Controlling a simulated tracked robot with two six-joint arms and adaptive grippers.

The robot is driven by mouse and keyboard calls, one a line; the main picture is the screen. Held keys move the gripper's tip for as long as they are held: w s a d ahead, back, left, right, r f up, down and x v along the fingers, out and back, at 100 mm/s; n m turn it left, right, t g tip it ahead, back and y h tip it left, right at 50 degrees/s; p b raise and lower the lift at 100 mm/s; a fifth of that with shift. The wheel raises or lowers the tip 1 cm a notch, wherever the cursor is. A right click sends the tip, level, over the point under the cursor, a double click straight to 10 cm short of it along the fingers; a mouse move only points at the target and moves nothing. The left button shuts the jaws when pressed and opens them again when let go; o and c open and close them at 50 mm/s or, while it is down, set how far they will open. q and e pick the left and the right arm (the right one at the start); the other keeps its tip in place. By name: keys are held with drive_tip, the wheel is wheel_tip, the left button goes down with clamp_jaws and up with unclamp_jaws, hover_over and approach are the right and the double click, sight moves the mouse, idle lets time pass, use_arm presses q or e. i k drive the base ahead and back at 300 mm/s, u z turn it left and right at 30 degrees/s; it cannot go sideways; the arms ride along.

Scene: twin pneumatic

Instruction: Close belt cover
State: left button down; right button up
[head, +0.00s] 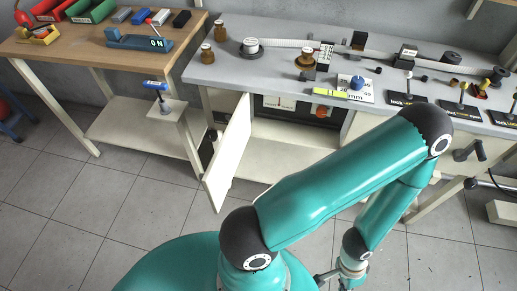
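A pale belt (285,43) runs along the back of the grey bench (225,68), from a white-topped round wheel (250,46) at its left towards dark blocks on the right. I cannot tell for sure which part is the belt cover. A white hinged panel (228,155) stands swung open below the bench front, with an opening behind it. One teal arm of mine (340,180) rises in front of the bench and bends back down at the lower right. I cannot tell which arm it is. No gripper fingers can be made out.
A wooden table (75,45) with bins and a blue device (138,40) stands at the left. A small stand (165,108) with a blue handle is between it and the open panel. Brown knobs, a blue knob (357,82) and black plates crowd the bench.

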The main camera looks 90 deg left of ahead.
sight(215, 181)
drive_tip(key=k, duration=1.95)
drive_tip(key=z, duration=1.75)
drive_tip(key=i, duration=0.1)
drive_tip(key=u, duration=3.3)
drive_tip(key=i, duration=1)
drive_tip(key=z, duration=0.1)
drive_tip(key=k, duration=0.45)
drive_tip(key=z, duration=0.2)
drive_tip(key=i, duration=0.3)
drive_tip(key=u, duration=1)
